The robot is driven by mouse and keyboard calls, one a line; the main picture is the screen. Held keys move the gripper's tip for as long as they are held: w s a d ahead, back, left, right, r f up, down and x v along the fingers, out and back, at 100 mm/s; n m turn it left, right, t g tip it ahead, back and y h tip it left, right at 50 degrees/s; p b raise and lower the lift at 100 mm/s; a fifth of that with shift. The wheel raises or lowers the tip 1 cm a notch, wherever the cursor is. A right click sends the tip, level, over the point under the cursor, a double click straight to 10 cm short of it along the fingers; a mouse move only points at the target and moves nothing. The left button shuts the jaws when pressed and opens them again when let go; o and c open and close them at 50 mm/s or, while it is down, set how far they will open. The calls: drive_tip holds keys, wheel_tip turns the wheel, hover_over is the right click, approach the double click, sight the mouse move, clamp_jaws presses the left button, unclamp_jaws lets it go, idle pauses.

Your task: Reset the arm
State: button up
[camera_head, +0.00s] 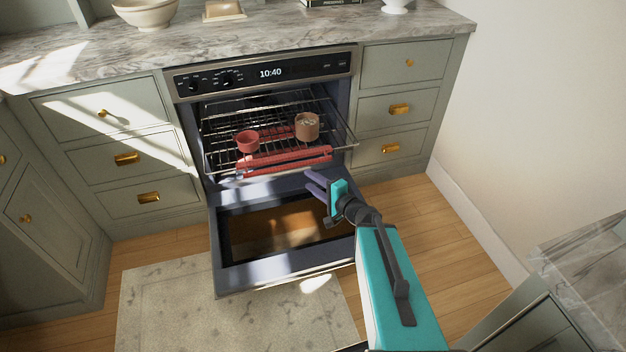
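My arm, teal and dark grey, reaches up from the bottom right of the head view. My gripper (310,180) is in front of the open oven, over the lowered oven door (285,280). Its two dark purple fingers point left and look spread apart, with nothing seen between them. It is below and in front of the oven rack (215,158). I cannot tell how far it is above the door.
The rack is pulled partly out and holds a red cup (247,141) and a brown cup (307,126). A red bar (285,160) lies along its front. Drawers flank the oven. A counter corner (590,255) is at right.

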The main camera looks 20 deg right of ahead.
idle(0.7)
drive_tip(key=s+a+f+n+g+y+p, duration=0.1)
drive_tip(key=s+a+f+n+g+p, duration=0.2)
drive_tip(key=a, duration=0.4)
drive_tip(key=s+a+f+n+g+y+p, duration=0.1)
drive_tip(key=s+a+f+g+p, duration=0.2)
drive_tip(key=a, duration=0.4)
drive_tip(key=s+a+f+n+g+p, duration=0.1)
drive_tip(key=s+a+f+n+g, duration=0.25)
drive_tip(key=s, duration=0.35)
drive_tip(key=s+a+f+n+g+p, duration=0.1)
drive_tip(key=s+a+f+n+g, duration=0.15)
drive_tip(key=s+f, duration=0.35)
drive_tip(key=s+d+f+n+g+h+p, duration=0.1)
drive_tip(key=s+f+g, duration=0.1)
drive_tip(key=s, duration=0.5)
drive_tip(key=s+d+f+n+g+h, duration=0.1)
drive_tip(key=s+f+n+g, duration=0.15)
drive_tip(key=s, duration=0.35)
drive_tip(key=s+d+f+g+h, duration=0.1)
drive_tip(key=s+d+g+h, duration=0.2)
drive_tip(key=s+d+h, duration=0.3)
drive_tip(key=s+d+n, duration=0.1)
drive_tip(key=s+d, duration=0.2)
drive_tip(key=d, duration=0.2)
drive_tip(key=shift+d+f+g, duration=0.25)
drive_tip(key=shift+d+g, duration=0.1)
drive_tip(key=shift+d, duration=0.05)
